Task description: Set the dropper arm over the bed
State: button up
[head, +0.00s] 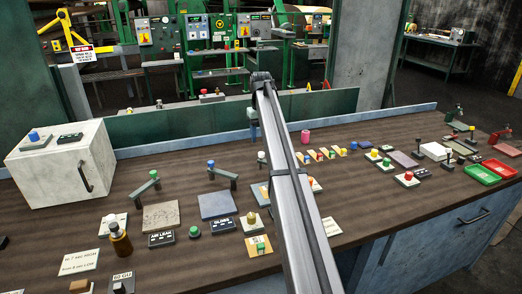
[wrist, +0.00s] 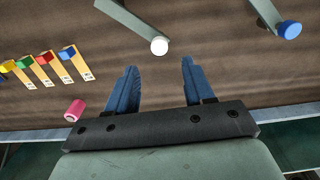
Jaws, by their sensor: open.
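Several swing arms with round knobs stand on the bench; I cannot tell which is the dropper arm. A white-knobbed arm (head: 262,157) is partly hidden behind my arm in the head view; its knob shows in the wrist view (wrist: 159,45), just ahead of my gripper. A blue-knobbed arm (head: 222,174) stands left of it and also shows in the wrist view (wrist: 288,28). My gripper (wrist: 158,85) is open and empty.
A pink cylinder (head: 306,136) and several coloured tags (wrist: 40,70) lie beside my gripper. Labelled blocks and buttons crowd the bench front. A white box (head: 60,165) stands far left; a green back panel (head: 190,122) runs behind the bench.

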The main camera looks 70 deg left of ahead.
aim_at(261, 152)
notch_tip(261, 152, down, 7)
jog(key=shift+r, duration=0.1)
dwell(0.3)
jog(key=shift+c, duration=0.3)
grip_shut()
dwell(0.3)
